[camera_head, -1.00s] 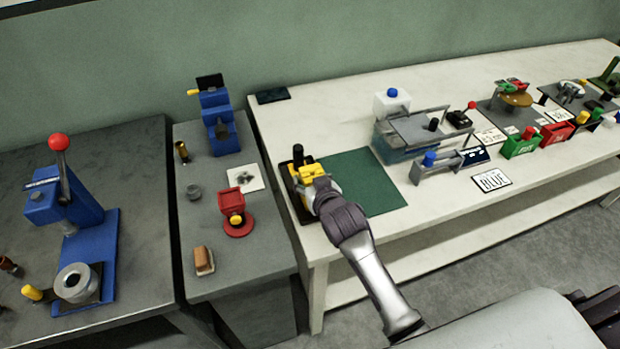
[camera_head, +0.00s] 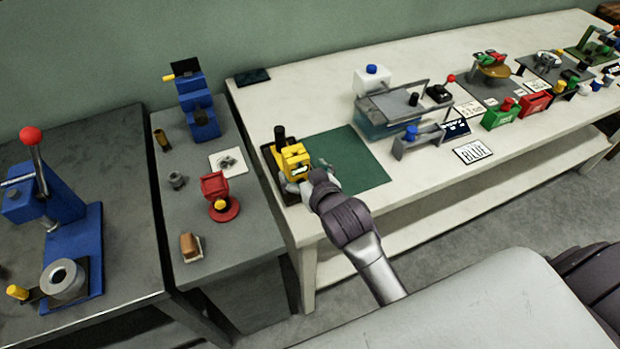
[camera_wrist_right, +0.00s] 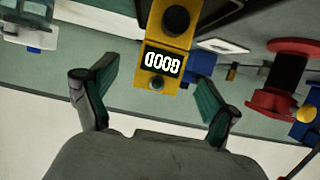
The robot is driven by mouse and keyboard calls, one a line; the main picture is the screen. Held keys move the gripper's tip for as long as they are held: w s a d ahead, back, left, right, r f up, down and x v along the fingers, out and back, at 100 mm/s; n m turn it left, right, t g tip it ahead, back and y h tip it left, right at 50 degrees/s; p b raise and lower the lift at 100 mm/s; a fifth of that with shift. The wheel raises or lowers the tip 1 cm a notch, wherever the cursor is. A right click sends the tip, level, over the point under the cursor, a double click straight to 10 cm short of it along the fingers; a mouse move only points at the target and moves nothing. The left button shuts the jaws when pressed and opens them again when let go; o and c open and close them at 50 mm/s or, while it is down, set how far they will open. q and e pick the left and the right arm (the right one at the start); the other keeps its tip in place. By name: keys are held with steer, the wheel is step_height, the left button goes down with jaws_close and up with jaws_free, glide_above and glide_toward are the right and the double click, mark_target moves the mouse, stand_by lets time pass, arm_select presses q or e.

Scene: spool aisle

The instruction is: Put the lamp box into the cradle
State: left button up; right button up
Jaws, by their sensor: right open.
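A yellow box-like unit (camera_head: 292,160) stands at the left end of the white table, in a black tray-like base (camera_head: 270,165). I cannot tell for sure whether this is the lamp box, or whether the black base is the cradle. My right gripper (camera_head: 309,176) is open and empty, just to the lower right of the yellow unit. In the right wrist view its fingers (camera_wrist_right: 155,98) are spread apart, with the unit beyond them. My left gripper is out of view.
A bare green mat (camera_head: 355,165) lies right of the unit. A glass-sided tank (camera_head: 385,125) and a grey stand with a blue knob (camera_head: 412,140) are farther right. The grey bench holds a red device (camera_head: 217,195) and a blue press (camera_head: 200,115).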

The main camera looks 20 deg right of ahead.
steer(key=shift+v, duration=2.4)
steer(key=s+d+f+n+g, duration=0.15)
steer(key=s+f+g, duration=0.35)
steer(key=s, duration=0.6)
steer(key=s+d+f+g, duration=0.2)
steer(key=s+f+g, duration=0.25)
steer(key=s, duration=0.55)
step_height(320, 180, down, 26)
steer(key=s+g, duration=0.2)
steer(key=s+d+f+g, duration=0.1)
steer(key=s+d+f, duration=0.1)
steer(key=s+f, duration=1.4)
steer(key=shift+s+d, duration=0.25)
steer(key=shift+s, duration=0.1)
steer(key=shift+n, duration=0.25)
